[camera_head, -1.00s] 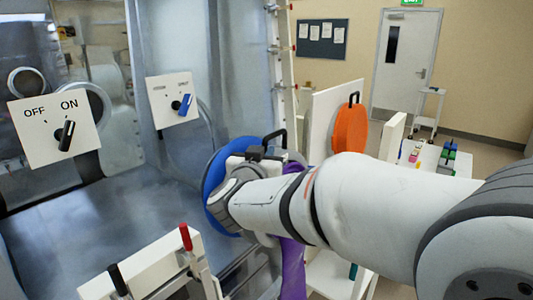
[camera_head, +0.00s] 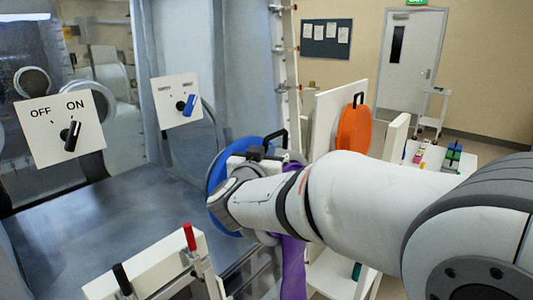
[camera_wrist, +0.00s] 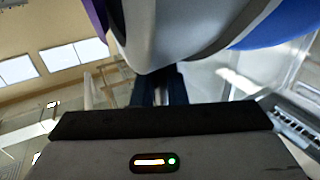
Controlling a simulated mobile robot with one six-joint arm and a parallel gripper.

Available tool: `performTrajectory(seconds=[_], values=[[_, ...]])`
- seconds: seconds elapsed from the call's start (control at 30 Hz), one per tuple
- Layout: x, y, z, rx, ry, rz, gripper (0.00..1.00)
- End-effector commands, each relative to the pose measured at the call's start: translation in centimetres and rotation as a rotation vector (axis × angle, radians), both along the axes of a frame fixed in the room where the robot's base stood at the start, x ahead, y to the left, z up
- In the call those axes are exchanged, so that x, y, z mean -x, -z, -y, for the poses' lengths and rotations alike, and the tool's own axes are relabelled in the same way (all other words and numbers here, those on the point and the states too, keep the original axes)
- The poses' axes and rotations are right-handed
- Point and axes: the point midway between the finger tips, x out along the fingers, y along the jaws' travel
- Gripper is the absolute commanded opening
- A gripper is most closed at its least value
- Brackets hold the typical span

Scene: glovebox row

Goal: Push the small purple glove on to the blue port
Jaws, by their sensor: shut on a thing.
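The blue port (camera_head: 216,178) is a round blue ring on the glovebox wall, partly hidden behind my arm's wrist. The small purple glove (camera_head: 292,268) hangs below and behind my arm, and its purple edge also shows at the top left of the wrist view (camera_wrist: 97,18). My gripper (camera_wrist: 162,88) is shut on the glove's grey cuff ring (camera_wrist: 185,35), which fills the top of the wrist view. The blue port (camera_wrist: 285,22) shows close beside the ring there. I cannot tell whether ring and port touch. The fingertips are hidden in the head view.
An orange disc (camera_head: 353,130) is on a white panel to the right. Panels with a black knob (camera_head: 70,135) and a blue knob (camera_head: 187,105) are at left. A rack with red and black handles (camera_head: 150,268) stands at the front. A table with coloured blocks is at far right.

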Motion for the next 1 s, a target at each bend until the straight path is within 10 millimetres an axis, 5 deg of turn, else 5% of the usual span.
performTrajectory(seconds=[1.0], values=[[-1.2, 0.0, -1.5, 0.001, 0.0, 0.003, 0.0]])
